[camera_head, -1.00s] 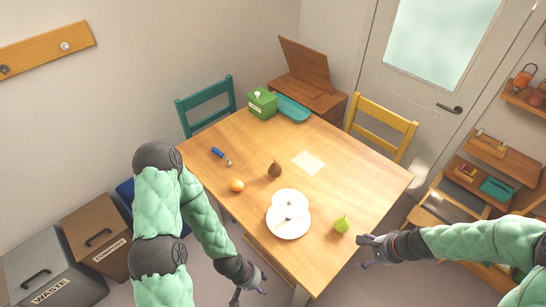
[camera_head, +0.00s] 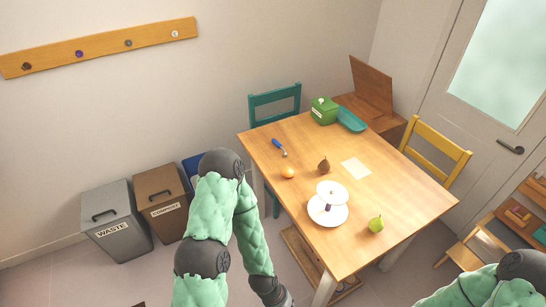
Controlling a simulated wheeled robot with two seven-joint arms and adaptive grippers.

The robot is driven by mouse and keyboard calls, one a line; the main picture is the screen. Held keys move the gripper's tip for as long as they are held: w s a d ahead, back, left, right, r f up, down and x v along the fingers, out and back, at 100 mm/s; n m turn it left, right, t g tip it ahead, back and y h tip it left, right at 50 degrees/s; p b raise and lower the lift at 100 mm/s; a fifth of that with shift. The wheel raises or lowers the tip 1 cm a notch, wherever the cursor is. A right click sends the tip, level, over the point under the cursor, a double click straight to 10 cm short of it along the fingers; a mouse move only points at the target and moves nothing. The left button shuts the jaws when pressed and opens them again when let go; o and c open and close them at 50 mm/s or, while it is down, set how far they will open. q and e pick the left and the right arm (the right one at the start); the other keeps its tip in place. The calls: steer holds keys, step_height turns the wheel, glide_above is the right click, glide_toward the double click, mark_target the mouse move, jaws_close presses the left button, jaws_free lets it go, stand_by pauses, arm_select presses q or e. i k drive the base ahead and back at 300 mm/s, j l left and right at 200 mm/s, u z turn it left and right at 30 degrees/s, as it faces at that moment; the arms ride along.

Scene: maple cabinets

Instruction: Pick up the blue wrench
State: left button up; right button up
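The blue wrench (camera_head: 279,147) lies on the wooden table (camera_head: 410,202), near its left corner. Its blue handle points to the upper left and its metal end to the lower right. Nothing touches it. My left arm comes in at the lower middle, left of the table, and its gripper is cut off at the bottom edge. My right arm shows only in the lower right corner, and its gripper is out of the picture.
Chairs (camera_head: 275,98) (camera_head: 437,148) and bins (camera_head: 116,222) stand around.

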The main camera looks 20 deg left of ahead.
mark_target(274, 141)
steer(key=k+z, duration=0.1)
steer(key=z, duration=0.6)
steer(key=k+z, duration=0.15)
steer(key=z, duration=0.2)
steer(key=j, duration=1.25)
steer(key=k+j+z, duration=0.1)
steer(key=j, duration=1.15)
